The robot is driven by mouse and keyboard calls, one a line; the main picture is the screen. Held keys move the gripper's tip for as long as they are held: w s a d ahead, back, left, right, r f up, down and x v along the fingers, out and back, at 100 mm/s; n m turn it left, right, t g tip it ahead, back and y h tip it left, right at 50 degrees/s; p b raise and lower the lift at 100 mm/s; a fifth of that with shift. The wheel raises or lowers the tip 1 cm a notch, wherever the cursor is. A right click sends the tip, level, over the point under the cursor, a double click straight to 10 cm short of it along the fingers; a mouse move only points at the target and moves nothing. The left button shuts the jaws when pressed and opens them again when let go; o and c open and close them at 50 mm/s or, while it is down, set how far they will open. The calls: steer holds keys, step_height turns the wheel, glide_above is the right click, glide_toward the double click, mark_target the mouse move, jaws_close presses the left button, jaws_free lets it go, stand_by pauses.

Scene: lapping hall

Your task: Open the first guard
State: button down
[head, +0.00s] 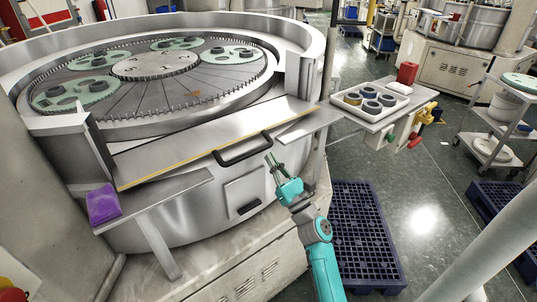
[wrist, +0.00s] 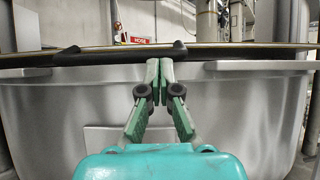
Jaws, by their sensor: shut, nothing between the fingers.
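The guard (head: 190,141) is a flat grey metal panel with a yellow front edge, lying across the gap in the round machine's rim between two upright posts. Its black bar handle (head: 243,150) sticks out from the front edge. My gripper (head: 270,160) is shut and empty, just right of and slightly below the handle's right end in the head view, apparently apart from it. In the wrist view my gripper's fingertips (wrist: 160,65) meet just below the guard's dark edge (wrist: 235,46), seen edge-on. The exact gap to the handle cannot be told.
A side shelf with a white tray (head: 347,110) of dark rings and a red box (head: 407,73) stands right of the machine. A purple cloth (head: 103,204) lies on the left ledge (head: 165,198). A blue pallet (head: 362,235) lies on the floor; open floor lies to its right.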

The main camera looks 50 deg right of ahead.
steer(key=r+v, duration=0.1)
steer(key=v, duration=0.9)
steer(key=shift+s, duration=0.6)
steer(key=shift+a+f, duration=0.1)
steer(key=shift+f, duration=0.05)
